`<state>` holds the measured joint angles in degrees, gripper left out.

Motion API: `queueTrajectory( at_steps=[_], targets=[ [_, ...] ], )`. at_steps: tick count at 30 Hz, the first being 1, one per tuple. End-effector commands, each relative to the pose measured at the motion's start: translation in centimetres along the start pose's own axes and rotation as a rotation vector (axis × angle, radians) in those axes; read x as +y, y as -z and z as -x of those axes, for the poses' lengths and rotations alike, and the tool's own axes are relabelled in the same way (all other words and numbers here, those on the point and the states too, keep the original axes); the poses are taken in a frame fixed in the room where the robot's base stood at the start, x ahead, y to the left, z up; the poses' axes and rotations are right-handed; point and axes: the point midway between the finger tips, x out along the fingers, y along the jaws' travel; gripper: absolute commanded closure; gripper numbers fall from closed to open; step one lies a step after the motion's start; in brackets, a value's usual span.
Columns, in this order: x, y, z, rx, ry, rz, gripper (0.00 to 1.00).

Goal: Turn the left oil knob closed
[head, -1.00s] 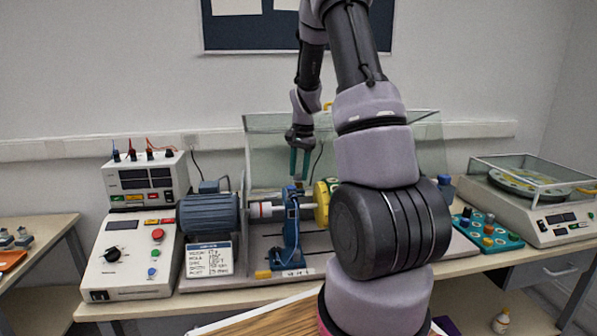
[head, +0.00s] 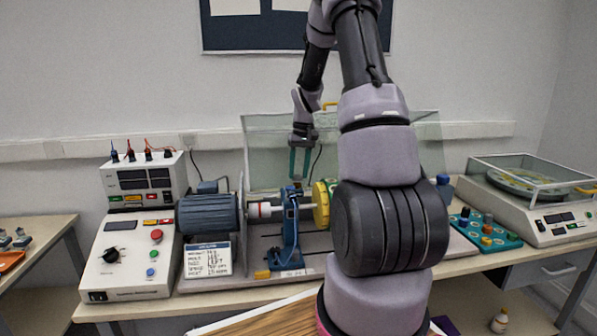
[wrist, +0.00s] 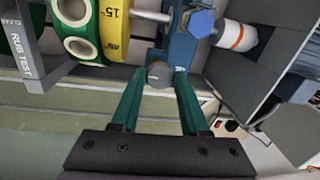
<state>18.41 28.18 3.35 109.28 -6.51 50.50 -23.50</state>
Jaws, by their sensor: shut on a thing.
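The oil knob (wrist: 159,74) is a small grey round cap with a mark on its face, on top of a blue bearing stand (head: 291,235). In the wrist view my gripper (wrist: 160,79) has its two green fingers on either side of the knob, shut on it. In the head view my gripper (head: 300,172) points down above the blue stand. The knob itself is too small there to make out clearly. The contact between fingertips and knob is partly hidden.
A blue motor (head: 208,214) stands left of the stand, and a yellow disc (head: 321,205) right of it. A clear guard (head: 268,150) rises behind. A control box (head: 128,255) stands at left. My arm hides part of the bench.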

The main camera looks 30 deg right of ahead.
Motion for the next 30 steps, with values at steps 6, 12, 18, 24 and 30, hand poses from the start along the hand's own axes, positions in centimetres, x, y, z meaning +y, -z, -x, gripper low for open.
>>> queueTrajectory(
  at_steps=[6, 12, 18, 24, 30],
  targets=[
    [0.05, 0.12, 0.07, -0.007, -0.001, 0.078, 1.0],
    [0.03, 0.14, 0.08, -0.009, -0.001, 0.106, 1.0],
    [0.02, 0.14, 0.08, -0.009, -0.001, 0.111, 1.0],
    [0.02, 0.14, 0.08, -0.009, -0.001, 0.111, 0.52],
    [0.02, 0.1, 0.05, -0.01, -0.001, 0.11, 0.26]
  ],
)
